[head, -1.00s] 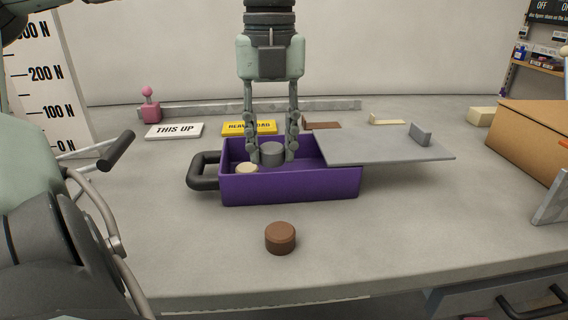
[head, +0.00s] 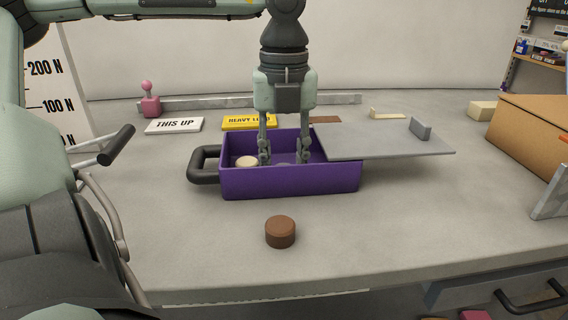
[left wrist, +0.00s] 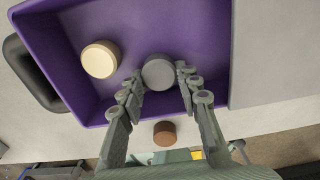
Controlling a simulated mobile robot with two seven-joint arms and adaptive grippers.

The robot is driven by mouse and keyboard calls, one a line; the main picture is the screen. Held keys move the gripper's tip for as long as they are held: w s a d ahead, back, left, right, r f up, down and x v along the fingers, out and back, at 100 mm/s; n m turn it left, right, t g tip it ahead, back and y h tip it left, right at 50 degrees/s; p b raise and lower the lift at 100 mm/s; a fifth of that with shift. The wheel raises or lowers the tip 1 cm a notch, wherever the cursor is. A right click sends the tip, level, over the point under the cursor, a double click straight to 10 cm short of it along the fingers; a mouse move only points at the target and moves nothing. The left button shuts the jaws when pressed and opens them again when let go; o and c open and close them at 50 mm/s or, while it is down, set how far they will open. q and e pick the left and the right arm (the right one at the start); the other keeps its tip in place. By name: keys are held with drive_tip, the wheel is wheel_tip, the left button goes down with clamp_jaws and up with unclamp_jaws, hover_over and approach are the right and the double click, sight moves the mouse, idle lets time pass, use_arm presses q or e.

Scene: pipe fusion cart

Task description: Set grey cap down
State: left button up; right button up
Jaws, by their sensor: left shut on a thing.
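The purple box (head: 290,183) stands open on the table, its black handle (head: 203,165) to the left. My left gripper (head: 284,158) reaches down into the box. It is shut on the grey cap (left wrist: 158,72), which sits between the fingertips in the left wrist view. In the head view the front wall hides most of the grey cap. A cream cap (head: 246,162) lies inside the box to the left of the gripper and also shows in the left wrist view (left wrist: 100,60). A brown cap (head: 280,232) stands on the table in front of the box. My right gripper is not in view.
A grey lid panel (head: 385,143) extends over the box's right edge. Behind the box lie a "THIS UP" plate (head: 174,125), a yellow plate (head: 249,122) and a long grey rail (head: 220,102). A cardboard box (head: 525,130) stands at right. The front table area is mostly clear.

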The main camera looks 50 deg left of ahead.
use_arm(q)
drive_tip(key=shift+f, duration=0.1)
drive_tip(key=o, duration=0.4)
drive_tip(key=shift+o, duration=1.9)
drive_tip(key=shift+r, duration=0.6)
wheel_tip(320, 180, up, 11)
drive_tip(key=shift+r+p, duration=0.15)
drive_tip(key=shift+p, duration=0.15)
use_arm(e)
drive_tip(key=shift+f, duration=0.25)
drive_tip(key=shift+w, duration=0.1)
